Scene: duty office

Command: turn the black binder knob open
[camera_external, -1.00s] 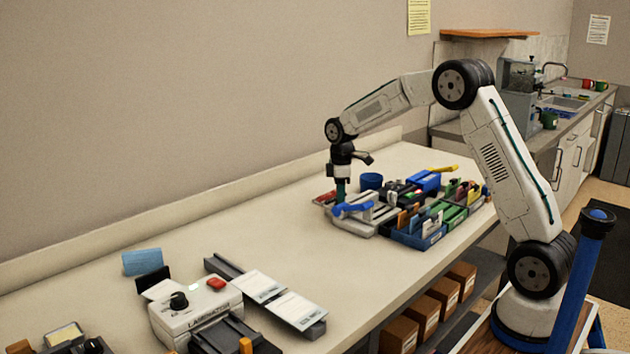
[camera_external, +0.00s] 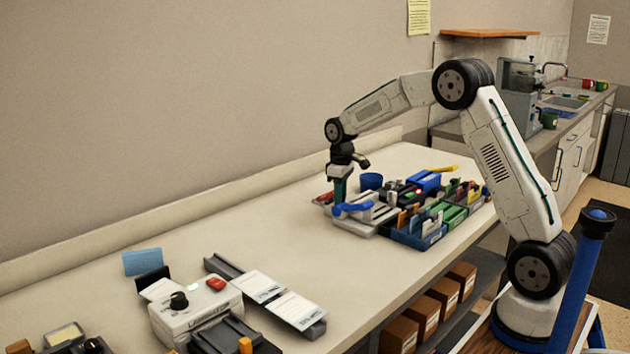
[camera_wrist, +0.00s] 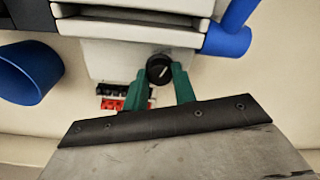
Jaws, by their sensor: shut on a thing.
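The black binder knob (camera_wrist: 159,69) is a small round dial with a pale pointer line, on the light grey binder (camera_wrist: 115,57) in the wrist view. My gripper (camera_wrist: 160,78) has green fingers on either side of the knob, shut on it. The pointer line is slanted in the picture. In the external view my gripper (camera_external: 339,196) points down at the left end of the binder (camera_external: 368,215), which has a blue lever (camera_external: 352,208). The knob is hidden there.
A laminator (camera_external: 195,310) stands at the front left. The worktop (camera_external: 250,225) between is clear.

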